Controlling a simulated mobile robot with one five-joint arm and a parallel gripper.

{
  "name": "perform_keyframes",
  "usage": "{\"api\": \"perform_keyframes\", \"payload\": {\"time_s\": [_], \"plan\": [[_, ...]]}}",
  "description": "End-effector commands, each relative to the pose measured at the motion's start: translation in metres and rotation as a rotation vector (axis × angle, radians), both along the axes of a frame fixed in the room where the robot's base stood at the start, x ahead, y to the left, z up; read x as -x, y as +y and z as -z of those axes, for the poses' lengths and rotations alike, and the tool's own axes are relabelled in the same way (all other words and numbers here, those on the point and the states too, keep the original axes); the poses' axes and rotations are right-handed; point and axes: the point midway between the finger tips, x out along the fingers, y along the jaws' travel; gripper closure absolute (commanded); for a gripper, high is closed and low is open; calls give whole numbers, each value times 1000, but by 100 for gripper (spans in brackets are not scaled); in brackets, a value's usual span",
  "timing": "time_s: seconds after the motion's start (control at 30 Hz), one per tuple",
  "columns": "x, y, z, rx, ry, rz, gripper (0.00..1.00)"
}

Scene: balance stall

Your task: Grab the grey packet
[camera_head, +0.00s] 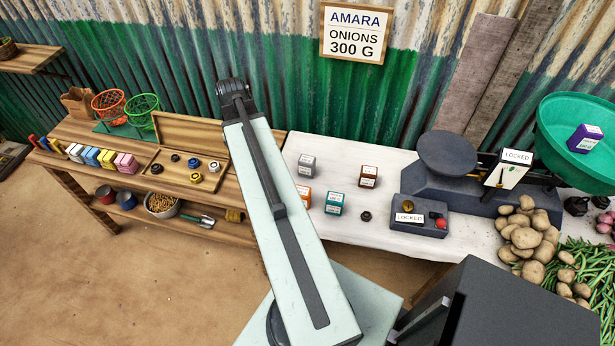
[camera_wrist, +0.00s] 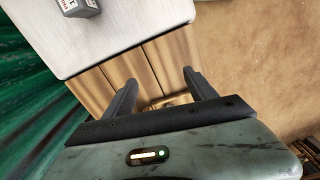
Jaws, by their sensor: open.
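The grey packet (camera_head: 306,165) stands on the white-covered table, near its back left corner, with a pale label on top. In the wrist view a grey packet (camera_wrist: 78,8) shows at the top left edge, partly cut off by the frame. My gripper (camera_wrist: 160,77) is open with nothing between its fingers. Its fingers point toward the wooden shelf planks beside the white table edge, apart from the packet. In the head view my arm hides the gripper.
Near the grey packet stand an orange packet (camera_head: 304,196), a teal packet (camera_head: 334,203) and a brown packet (camera_head: 368,176). A dark scale (camera_head: 450,154) and a control box (camera_head: 420,226) stand to the right. A wooden bench (camera_head: 140,205) with colourful packets is at left.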

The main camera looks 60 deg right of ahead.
Motion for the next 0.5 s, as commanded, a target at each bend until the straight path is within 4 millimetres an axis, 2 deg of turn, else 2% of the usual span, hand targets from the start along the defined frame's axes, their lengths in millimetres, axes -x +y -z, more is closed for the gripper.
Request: {"api": "perform_keyframes", "payload": {"time_s": [0.03,0.1,0.2,0.33,0.5], "plan": [[26,-41,23,0,0,2,35],[61,-84,33,0,0,-22,35],[103,-124,44,-1,0,-48,35],[133,-148,48,0,0,-70,35],[139,-152,49,0,0,-78,35]]}}
